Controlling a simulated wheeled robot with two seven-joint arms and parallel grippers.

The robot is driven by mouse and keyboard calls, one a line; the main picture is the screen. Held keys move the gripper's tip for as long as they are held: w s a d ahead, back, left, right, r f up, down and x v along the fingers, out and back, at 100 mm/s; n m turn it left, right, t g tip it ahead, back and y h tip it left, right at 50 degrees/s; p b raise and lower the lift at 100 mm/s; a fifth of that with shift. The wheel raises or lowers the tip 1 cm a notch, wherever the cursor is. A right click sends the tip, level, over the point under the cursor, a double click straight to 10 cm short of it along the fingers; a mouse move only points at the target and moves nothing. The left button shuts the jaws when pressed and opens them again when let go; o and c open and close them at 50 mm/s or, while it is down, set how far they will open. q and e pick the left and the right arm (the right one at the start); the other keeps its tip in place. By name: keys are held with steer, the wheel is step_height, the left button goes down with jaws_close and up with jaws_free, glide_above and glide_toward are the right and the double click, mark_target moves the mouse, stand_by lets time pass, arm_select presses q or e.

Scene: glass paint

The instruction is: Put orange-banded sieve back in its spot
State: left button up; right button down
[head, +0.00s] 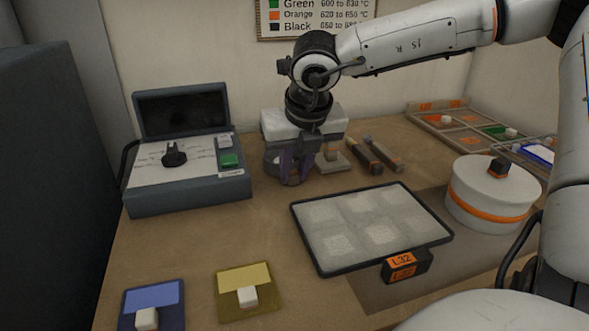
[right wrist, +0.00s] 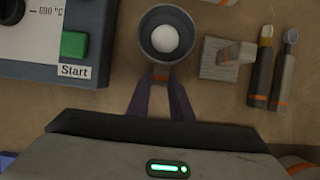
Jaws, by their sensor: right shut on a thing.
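My right gripper (head: 288,177) is low over the back of the table, to the right of the grey machine. In the right wrist view its fingers (right wrist: 160,88) are shut on the short handle of a dark round cup, which I take for the orange-banded sieve (right wrist: 145,40). An orange mark shows on the handle, and a white round thing shows inside the cup. In the head view the sieve (head: 274,163) is partly hidden by the fingers. I cannot tell whether it touches the table. My left gripper is not in view.
A small block with a post (right wrist: 219,59) and two dark-handled tools (right wrist: 270,75) lie just right of the sieve. The machine (head: 190,195) stands left. A black-rimmed tray (head: 295,225) is in front. An orange-banded white drum (head: 490,195) and a rack (head: 425,112) are at right.

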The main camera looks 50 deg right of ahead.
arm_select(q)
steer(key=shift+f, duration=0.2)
arm_select(e)
steer(key=shift+f, duration=0.1)
steer(key=c, duration=1.5)
jaws_free()
steer(key=shift+r, duration=0.2)
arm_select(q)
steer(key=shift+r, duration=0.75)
arm_select(e)
steer(key=v, duration=1)
